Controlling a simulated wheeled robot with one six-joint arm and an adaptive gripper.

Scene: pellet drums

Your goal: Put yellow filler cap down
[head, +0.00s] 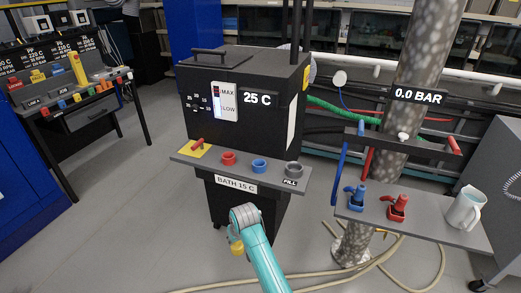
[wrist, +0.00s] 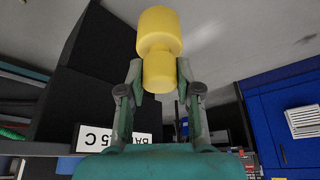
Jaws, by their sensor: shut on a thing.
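The yellow filler cap (wrist: 159,30) is held between the two fingers of my gripper (wrist: 159,72) in the wrist view. It has a wide head and a narrower body, and the fingers close on the narrower part. In the head view the cap (head: 237,247) shows small under the end of my teal arm, low in front of the black bath unit (head: 245,100). My gripper (head: 234,236) is mostly hidden there by the arm's wrist. The unit's front shelf (head: 270,178) carries a grey open neck (head: 293,169) above a "FILL" label.
The shelf also bears a red ring (head: 228,158), a blue ring (head: 259,166) and a yellow plate with a red lever (head: 197,146). At right, a grey shelf (head: 435,222) holds blue and red valves and a white jug (head: 465,209). A hose lies on the floor. Open floor lies left.

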